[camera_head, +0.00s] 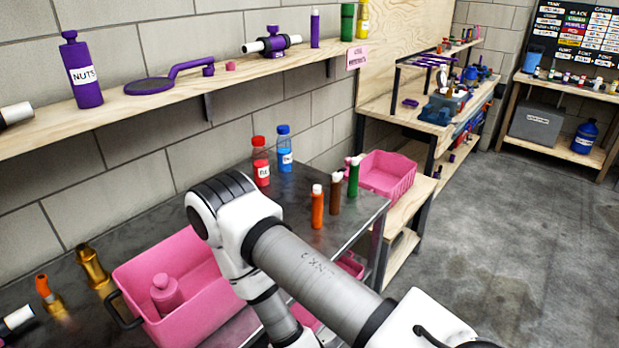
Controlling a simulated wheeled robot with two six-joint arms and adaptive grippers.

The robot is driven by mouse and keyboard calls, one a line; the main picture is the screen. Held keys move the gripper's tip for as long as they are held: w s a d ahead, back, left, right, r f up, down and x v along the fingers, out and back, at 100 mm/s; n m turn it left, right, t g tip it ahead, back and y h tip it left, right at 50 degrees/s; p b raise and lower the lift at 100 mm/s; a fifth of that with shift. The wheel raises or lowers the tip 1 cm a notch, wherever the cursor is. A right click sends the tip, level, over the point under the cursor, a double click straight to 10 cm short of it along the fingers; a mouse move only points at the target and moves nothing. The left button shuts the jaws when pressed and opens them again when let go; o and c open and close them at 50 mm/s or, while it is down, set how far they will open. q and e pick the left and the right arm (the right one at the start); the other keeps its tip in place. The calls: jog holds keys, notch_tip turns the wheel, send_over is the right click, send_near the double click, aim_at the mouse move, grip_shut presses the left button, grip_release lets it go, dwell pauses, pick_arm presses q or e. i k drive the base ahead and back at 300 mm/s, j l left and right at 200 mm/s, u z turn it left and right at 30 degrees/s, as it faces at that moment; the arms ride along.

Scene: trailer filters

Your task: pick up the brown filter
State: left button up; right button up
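The brown filter (335,196) is a slim upright cylinder with a white top. It stands on the dark metal table (362,218) near its right end. An orange filter (317,210) stands close to its left and a green filter (353,180) close to its right. One of my arms comes in from the lower right and bends down in front of the table, left of and nearer than the filters. Its gripper is not visible, and neither is the other gripper. Nothing is seen touching the brown filter.
A pink bin (190,250) holding a pink bottle sits at the table's left. A red bottle (261,165) and a blue bottle (285,152) stand behind the filters. A pink crate (402,172) is beyond the table's right end. A wooden shelf (130,112) runs above.

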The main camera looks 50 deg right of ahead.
aim_at(335, 182)
jog(key=z, duration=1.7)
jog(key=i+l, duration=0.1)
jog(key=l, duration=0.3)
jog(key=i+l, duration=0.1)
jog(key=l, duration=0.3)
jog(key=i+l, duration=0.1)
jog(key=l, duration=0.35)
